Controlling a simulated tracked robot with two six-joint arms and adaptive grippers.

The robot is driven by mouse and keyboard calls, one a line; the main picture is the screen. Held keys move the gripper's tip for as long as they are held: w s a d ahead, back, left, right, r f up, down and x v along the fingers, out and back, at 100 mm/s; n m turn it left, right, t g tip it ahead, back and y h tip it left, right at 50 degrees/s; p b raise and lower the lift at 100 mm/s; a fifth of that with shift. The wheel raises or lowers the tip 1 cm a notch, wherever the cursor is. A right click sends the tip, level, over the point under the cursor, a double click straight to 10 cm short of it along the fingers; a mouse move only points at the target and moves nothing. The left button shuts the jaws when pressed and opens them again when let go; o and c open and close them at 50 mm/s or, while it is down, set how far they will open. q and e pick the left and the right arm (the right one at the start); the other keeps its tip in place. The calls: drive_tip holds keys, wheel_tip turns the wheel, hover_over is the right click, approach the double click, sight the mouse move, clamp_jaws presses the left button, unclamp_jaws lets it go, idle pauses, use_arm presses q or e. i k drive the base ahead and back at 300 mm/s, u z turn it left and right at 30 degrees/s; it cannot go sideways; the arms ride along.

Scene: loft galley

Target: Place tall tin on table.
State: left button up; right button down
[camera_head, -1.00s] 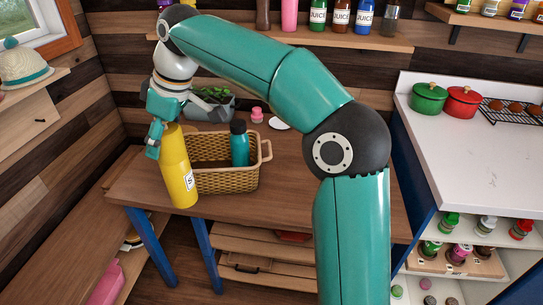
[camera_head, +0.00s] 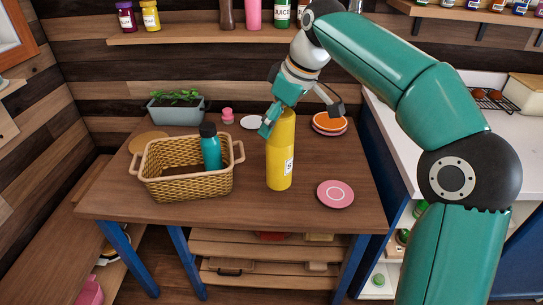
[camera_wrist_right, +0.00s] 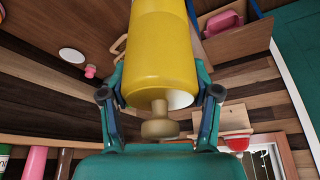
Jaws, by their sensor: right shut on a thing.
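A tall yellow tin (camera_head: 280,155) with a small white label stands upright over the wooden table (camera_head: 240,208), right of the wicker basket. My right gripper (camera_head: 272,122) is shut on the upper part of the tin. In the right wrist view the yellow tin (camera_wrist_right: 162,55) fills the space between the two fingers of the right gripper (camera_wrist_right: 160,95). The tin's base looks at or just above the tabletop; I cannot tell whether it touches. My left gripper is not in view.
A wicker basket (camera_head: 188,187) holding a teal bottle (camera_head: 211,152) stands left of the tin. A pink plate (camera_head: 335,194) lies to its right, and orange plates (camera_head: 330,122) lie behind. A planter (camera_head: 177,112) stands at the back left. The table's front strip is clear.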

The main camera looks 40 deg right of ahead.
sight(338, 165)
drive_tip(key=z, duration=0.6)
drive_tip(key=i, duration=1.05)
drive_tip(key=u, duration=0.1)
drive_tip(key=k, duration=0.8)
drive_tip(key=z, duration=0.25)
drive_tip(key=i, duration=0.8)
drive_tip(key=u, duration=0.1)
